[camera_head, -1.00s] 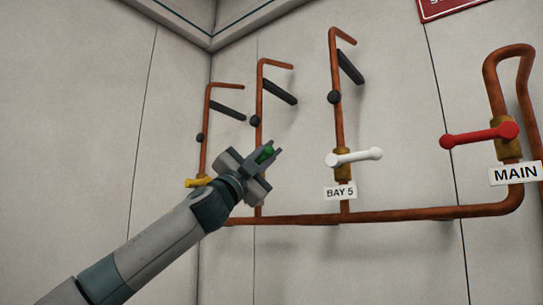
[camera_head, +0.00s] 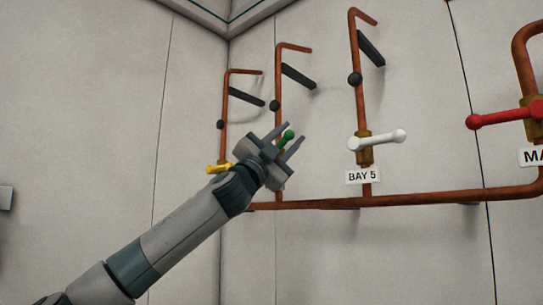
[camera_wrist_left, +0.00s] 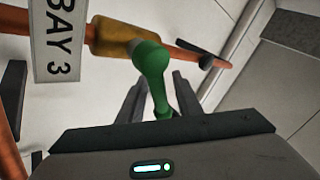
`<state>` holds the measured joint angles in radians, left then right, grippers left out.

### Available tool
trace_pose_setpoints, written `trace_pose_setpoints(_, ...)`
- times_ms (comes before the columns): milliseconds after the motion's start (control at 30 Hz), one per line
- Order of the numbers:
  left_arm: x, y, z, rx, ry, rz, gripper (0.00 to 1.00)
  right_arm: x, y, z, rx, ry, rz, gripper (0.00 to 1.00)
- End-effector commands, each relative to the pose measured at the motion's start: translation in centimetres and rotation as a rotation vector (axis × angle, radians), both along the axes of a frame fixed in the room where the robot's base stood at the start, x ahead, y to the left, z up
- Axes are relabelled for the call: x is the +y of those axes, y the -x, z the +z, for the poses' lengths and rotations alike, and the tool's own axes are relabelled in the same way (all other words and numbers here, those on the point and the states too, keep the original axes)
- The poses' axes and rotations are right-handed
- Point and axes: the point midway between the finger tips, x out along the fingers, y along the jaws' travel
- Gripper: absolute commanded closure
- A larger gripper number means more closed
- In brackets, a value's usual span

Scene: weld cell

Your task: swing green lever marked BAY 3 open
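The green lever (camera_wrist_left: 152,70) joins a brass valve body (camera_wrist_left: 112,38) beside the BAY 3 plate (camera_wrist_left: 60,42) in the left wrist view. It stands roughly crosswise to its copper pipe. In the head view only its green end (camera_head: 287,137) shows; my left gripper (camera_head: 294,132) hides the valve and plate. The left gripper is open, with a finger on each side of the lever in the wrist view (camera_wrist_left: 158,95). Gaps show between lever and fingers. The lever's far end is partly hidden by the gripper body. My right gripper is in neither view.
A white lever (camera_head: 377,141) with a BAY 5 plate (camera_head: 363,176) is to the right, and a red lever (camera_head: 505,114) is farther right. A yellow lever (camera_head: 218,168) is close left of my gripper. A horizontal copper pipe (camera_head: 420,199) runs below.

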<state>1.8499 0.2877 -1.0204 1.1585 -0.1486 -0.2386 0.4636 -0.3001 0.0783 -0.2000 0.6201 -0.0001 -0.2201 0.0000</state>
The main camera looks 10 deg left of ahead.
Motion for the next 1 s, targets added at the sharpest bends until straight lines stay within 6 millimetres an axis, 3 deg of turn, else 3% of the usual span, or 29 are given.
trace_pose_setpoints(267, 1.3, 1.6, -2.2, 0.000, 0.000, 0.000, 0.68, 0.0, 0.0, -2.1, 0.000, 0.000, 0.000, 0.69)
trace_pose_setpoints(700, 5.3, 6.9, -7.8, 0.000, -0.001, 0.001, 0.68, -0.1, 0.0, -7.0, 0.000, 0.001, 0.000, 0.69)
trace_pose_setpoints(1000, 7.4, 9.7, -10.6, 0.002, 0.000, 0.000, 0.68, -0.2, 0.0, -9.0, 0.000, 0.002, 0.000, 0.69)
